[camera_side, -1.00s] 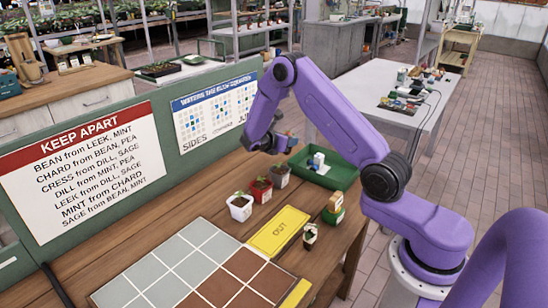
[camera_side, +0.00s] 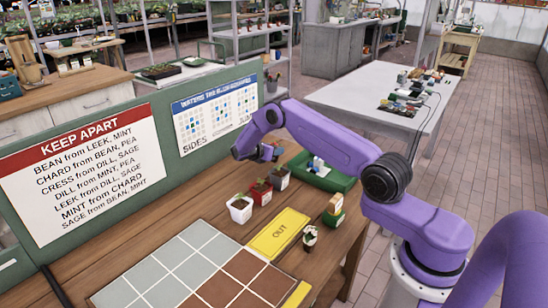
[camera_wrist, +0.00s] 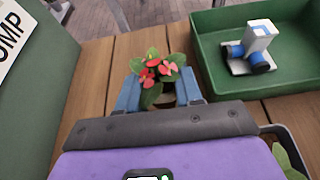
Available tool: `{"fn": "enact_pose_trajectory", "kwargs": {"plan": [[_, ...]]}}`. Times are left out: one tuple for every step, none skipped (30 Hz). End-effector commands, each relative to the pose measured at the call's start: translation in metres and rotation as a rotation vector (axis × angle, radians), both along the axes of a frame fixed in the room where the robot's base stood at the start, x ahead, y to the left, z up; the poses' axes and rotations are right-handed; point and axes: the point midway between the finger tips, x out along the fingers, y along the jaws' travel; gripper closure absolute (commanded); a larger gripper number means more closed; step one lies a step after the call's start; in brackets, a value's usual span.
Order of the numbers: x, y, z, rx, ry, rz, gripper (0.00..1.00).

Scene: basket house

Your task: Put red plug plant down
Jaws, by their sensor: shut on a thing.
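The red plug plant (camera_wrist: 158,70), with green leaves and small red flowers, is between the two blue-grey fingers of my gripper (camera_wrist: 160,96) in the wrist view. My gripper is shut on it. In the side view my gripper (camera_side: 268,154) is above the back of the bench, near the row of potted seedlings, and the plant is too small there to make out clearly. The plant's lower part is mostly hidden by the fingers and wrist. I cannot tell whether it touches the bench.
A white pot (camera_side: 240,209), a red pot (camera_side: 261,194) and a dark pot (camera_side: 279,179) stand in a row. A green tray (camera_side: 340,181) is to the right. A yellow OUT mat (camera_side: 278,236) and tiled grid (camera_side: 180,262) lie in front. The sign panel (camera_side: 80,185) borders the bench.

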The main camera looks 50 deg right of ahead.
Motion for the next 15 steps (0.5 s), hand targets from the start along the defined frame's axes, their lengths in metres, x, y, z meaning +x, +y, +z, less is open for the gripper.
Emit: {"fn": "enact_pose_trajectory", "kwargs": {"plan": [[0.001,-0.001,-0.004,0.0,0.002,-0.001,0.93],[0.001,-0.001,-0.009,0.001,0.003,-0.001,0.93],[0.001,-0.001,-0.015,0.001,0.004,-0.001,0.93],[0.001,-0.001,-0.019,0.001,0.003,-0.001,0.93],[0.001,-0.001,-0.023,0.001,0.003,-0.001,0.93],[0.001,-0.001,-0.026,0.0,0.002,0.0,0.93],[0.001,-0.001,-0.029,0.0,0.001,-0.001,0.93],[0.001,-0.001,-0.031,0.0,0.001,-0.001,0.93],[0.001,-0.001,-0.032,0.0,0.001,0.0,0.93],[0.001,-0.001,-0.033,0.0,0.0,0.0,0.93],[0.002,-0.001,-0.033,0.0,0.0,0.0,0.93],[0.002,-0.001,-0.033,0.0,0.0,0.0,0.93],[0.002,-0.001,-0.033,0.0,0.0,0.0,0.93],[0.002,-0.001,-0.033,0.0,0.0,0.0,0.93],[0.002,-0.001,-0.033,0.0,0.0,0.0,0.93]]}}
